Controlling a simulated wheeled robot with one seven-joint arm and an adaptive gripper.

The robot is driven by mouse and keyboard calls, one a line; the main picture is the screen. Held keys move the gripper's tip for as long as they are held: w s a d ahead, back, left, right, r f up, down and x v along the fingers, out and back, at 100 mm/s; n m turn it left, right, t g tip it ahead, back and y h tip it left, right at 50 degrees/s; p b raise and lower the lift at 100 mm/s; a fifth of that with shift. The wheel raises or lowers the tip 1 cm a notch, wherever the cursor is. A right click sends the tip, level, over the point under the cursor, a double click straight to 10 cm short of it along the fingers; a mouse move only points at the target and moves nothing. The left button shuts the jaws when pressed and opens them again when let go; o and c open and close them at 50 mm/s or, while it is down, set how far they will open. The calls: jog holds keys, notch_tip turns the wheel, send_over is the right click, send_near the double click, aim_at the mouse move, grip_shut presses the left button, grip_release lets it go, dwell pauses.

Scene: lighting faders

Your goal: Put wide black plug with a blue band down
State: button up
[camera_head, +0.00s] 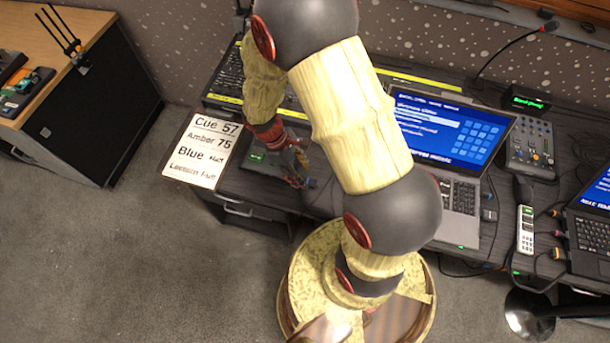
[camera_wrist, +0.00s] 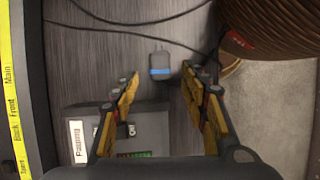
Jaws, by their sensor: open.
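The wide black plug (camera_wrist: 161,66) with a blue band lies on the dark wood-grain desk (camera_wrist: 88,75) in the wrist view. It is just beyond my fingertips and between their lines, with no finger visibly touching it. My gripper (camera_wrist: 160,76) is open, one finger on each side. In the head view my gripper (camera_head: 296,168) is low over the left part of the desk, partly covered by my arm. I cannot make out the plug for sure there.
A grey box (camera_wrist: 148,122) with a white label lies under my left finger. A yellow-striped console (camera_wrist: 22,90) runs along the left, and thin cables cross the desk. A cue sign (camera_head: 203,150) and an open laptop (camera_head: 440,130) flank my gripper.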

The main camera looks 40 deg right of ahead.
jog(key=w+a+r+m+t+y+p, duration=0.1)
jog(key=a+r+m+t, duration=0.15)
jog(key=r, duration=1.05)
jog(key=a+r+m+t+p, duration=0.1)
jog(key=a+r+m+t, duration=0.15)
jog(key=r, duration=1.05)
jog(key=s+a+r+m+t+y, duration=0.1)
jog(key=s+a+r+m+t, duration=0.1)
jog(key=s+r, duration=0.5)
notch_tip(320, 180, up, 4)
jog(key=shift+s+a+m+t+y, duration=0.35)
jog(key=shift+a+t, duration=0.2)
jog(key=shift+t, duration=0.55)
jog(key=shift+c, duration=0.5)
